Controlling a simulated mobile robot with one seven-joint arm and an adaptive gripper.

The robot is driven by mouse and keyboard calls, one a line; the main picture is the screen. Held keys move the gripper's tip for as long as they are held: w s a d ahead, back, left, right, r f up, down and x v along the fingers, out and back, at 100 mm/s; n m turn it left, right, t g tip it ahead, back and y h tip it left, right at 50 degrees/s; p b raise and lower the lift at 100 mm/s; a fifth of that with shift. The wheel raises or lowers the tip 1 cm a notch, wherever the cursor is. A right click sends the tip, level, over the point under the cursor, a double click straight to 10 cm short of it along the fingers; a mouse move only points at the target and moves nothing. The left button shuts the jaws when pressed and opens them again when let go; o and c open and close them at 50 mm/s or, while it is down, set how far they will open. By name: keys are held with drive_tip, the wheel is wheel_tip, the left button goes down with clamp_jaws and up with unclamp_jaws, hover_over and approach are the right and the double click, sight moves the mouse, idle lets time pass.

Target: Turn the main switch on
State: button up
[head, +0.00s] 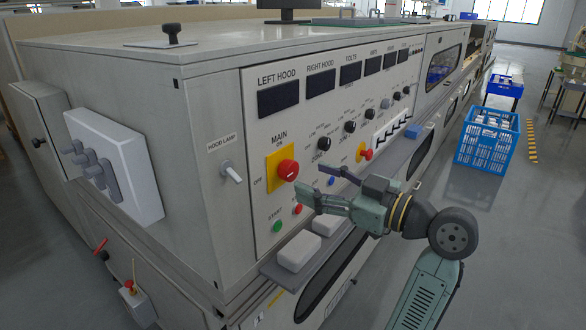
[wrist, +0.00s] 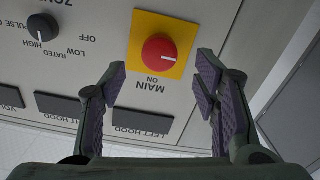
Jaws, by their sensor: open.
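The main switch (head: 287,170) is a red round knob on a yellow plate (head: 273,180), on the front panel of the grey machine, with "MAIN ON" above it and "OFF" to its left. In the wrist view, upside down, the red knob (wrist: 159,51) shows a small white mark at its right edge. My gripper (head: 312,182) is open and empty, just right of the knob in the head view. In the wrist view my gripper (wrist: 160,70) has its fingers apart, with the knob between and beyond their tips. I see no contact.
A hood lamp lever (head: 231,172) is left of the switch. Green (head: 278,226) and red (head: 297,209) buttons sit below it. A second red knob on yellow (head: 366,154) and several black dials are to the right. A ledge with white blocks (head: 299,250) juts out below.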

sight(293, 172)
drive_tip(key=x, duration=0.6)
drive_tip(key=shift+d+p, duration=0.1)
drive_tip(key=shift+p, duration=0.3)
drive_tip(key=shift+c, duration=0.3)
drive_tip(key=c, duration=1.1)
